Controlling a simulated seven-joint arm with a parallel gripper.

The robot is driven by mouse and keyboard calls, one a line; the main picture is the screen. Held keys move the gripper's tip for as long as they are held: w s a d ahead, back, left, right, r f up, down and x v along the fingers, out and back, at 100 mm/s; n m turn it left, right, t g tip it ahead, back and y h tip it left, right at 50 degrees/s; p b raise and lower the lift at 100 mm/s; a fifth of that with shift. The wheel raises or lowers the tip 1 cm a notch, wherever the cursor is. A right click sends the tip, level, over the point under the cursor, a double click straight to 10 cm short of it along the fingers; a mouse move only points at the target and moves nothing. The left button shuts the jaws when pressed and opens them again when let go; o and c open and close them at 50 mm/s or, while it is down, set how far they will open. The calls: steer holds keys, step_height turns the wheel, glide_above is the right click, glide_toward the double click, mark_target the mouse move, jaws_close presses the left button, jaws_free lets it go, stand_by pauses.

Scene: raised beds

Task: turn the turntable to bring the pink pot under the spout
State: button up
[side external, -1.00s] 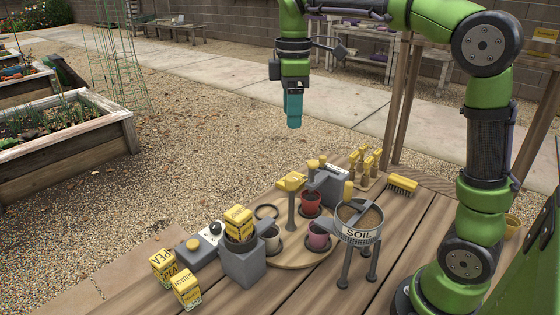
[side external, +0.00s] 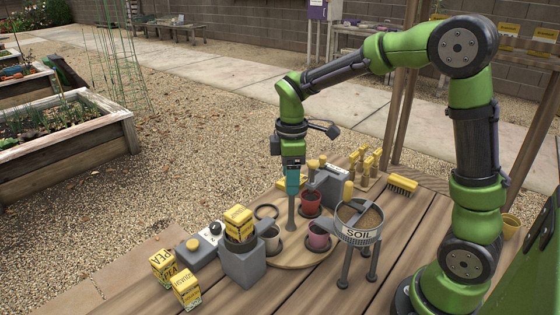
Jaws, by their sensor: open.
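A grey post (side external: 291,212) rises from the turntable with a yellow top (side external: 283,184). My gripper (side external: 292,194) points down and overlaps the yellow top in this view. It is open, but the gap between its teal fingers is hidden. I cannot tell whether it touches the top, nor make out the spout.
A grey block (side external: 240,262) holding a yellow seed box (side external: 238,222) stands left of the turntable. Two more seed boxes (side external: 186,288) stand at the front left. A grey unit (side external: 330,185) is behind the turntable, and a yellow brush (side external: 402,184) lies back right.

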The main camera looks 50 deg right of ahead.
steer(key=shift+f, duration=0.2)
steer(key=shift+c, duration=0.2)
steer(key=c, duration=1)
